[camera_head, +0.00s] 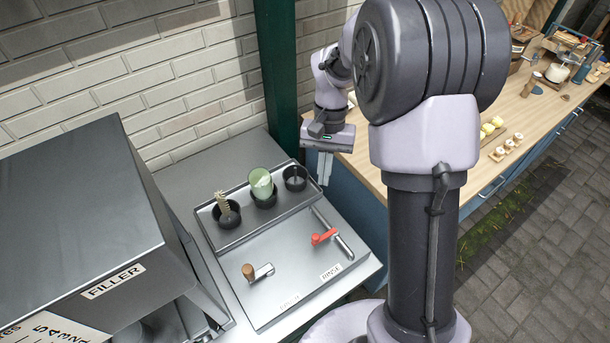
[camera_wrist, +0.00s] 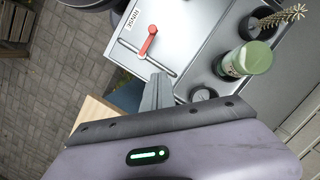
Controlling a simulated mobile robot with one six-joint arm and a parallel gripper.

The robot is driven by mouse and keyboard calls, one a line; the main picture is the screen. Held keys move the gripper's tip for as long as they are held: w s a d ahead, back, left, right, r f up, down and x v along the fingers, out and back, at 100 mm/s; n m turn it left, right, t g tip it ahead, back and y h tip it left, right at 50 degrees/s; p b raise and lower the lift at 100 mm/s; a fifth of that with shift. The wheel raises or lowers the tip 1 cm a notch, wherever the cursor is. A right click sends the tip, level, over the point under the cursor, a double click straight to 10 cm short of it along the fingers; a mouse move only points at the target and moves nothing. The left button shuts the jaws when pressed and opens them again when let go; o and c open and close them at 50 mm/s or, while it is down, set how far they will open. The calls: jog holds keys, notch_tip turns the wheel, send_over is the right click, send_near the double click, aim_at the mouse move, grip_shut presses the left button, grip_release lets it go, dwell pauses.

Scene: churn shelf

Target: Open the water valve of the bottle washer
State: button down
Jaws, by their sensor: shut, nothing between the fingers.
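The bottle washer (camera_head: 300,268) is a grey metal unit with a raised tray at its back. A red-handled valve (camera_head: 324,237) sits on a metal pipe beside the RINSE label; its red lever also shows in the wrist view (camera_wrist: 147,42). A second tap with a brown knob (camera_head: 250,272) is to its left. My gripper (camera_head: 324,178) is shut and empty, pointing down above the washer's back right corner. In the wrist view its fingers (camera_wrist: 157,92) are together, apart from the red lever.
Black cups stand in the tray, one with a brush (camera_head: 222,205), one with a green bottle (camera_head: 261,186). The FILLER machine (camera_head: 90,230) is at left. A green post (camera_head: 277,75) rises behind the washer. A wooden-topped bench (camera_head: 480,120) with goods is at right.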

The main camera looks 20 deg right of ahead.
jog(key=b, duration=0.4)
send_near(325, 234)
jog(key=w+f, duration=0.1)
jog(key=f, duration=0.2)
jog(key=w+f, duration=0.1)
jog(key=f, duration=0.1)
jog(key=shift+w+a+f, duration=0.1)
jog(key=shift+w+a, duration=0.2)
jog(key=shift+a, duration=0.05)
jog(key=shift+s+a, duration=0.45)
jog(key=shift+s, duration=0.4)
jog(key=shift+s+a, duration=0.45)
jog(key=shift+s, duration=0.4)
